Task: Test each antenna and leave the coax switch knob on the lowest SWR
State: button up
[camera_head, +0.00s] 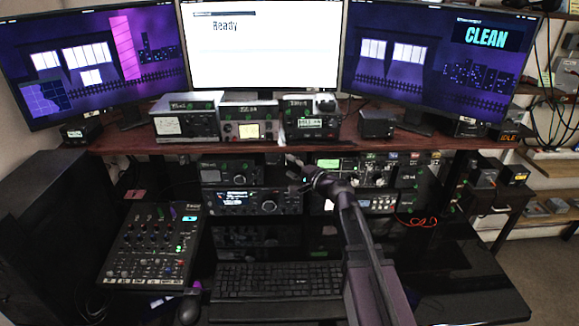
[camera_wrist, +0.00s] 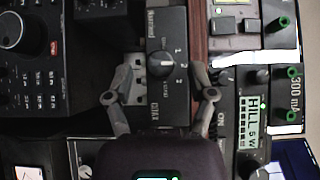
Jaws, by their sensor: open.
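The coax switch, a dark box (camera_wrist: 168,105) marked 1, 2 and 3, fills the middle of the wrist view. My gripper (camera_wrist: 166,66) is open, with one finger on each side of the knob in that view and visible gaps between. In the head view my gripper (camera_head: 300,178) is in front of the equipment below the shelf, and the switch is hard to make out there. Meter boxes with lit dials (camera_head: 247,131) stand on the shelf; their needles are too small to read.
The middle monitor (camera_head: 262,55) reads "Ready"; the right monitor (camera_head: 484,37) shows "CLEAN". Radios (camera_head: 250,201) stand behind the keyboard (camera_head: 278,279), with a mixer (camera_head: 153,248) at left. The wooden shelf edge (camera_wrist: 196,30) is close beside the switch.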

jog(key=shift+w+a, duration=0.25)
grip_shut()
jog(key=shift+f+b, duration=0.15)
jog(key=shift+b, duration=0.3)
jog(key=m+t+b, duration=0.2)
jog(key=m+t+y+b, duration=0.1)
jog(key=m+b, duration=0.2)
jog(key=m+t+b, duration=0.2)
jog(key=b, duration=0.1)
jog(key=shift+a+f+t+y, duration=0.15)
jog(key=shift+f+t+y, duration=0.15)
jog(key=shift+y, duration=0.1)
jog(key=shift+r+m, duration=0.15)
jog(key=shift+m, duration=0.15)
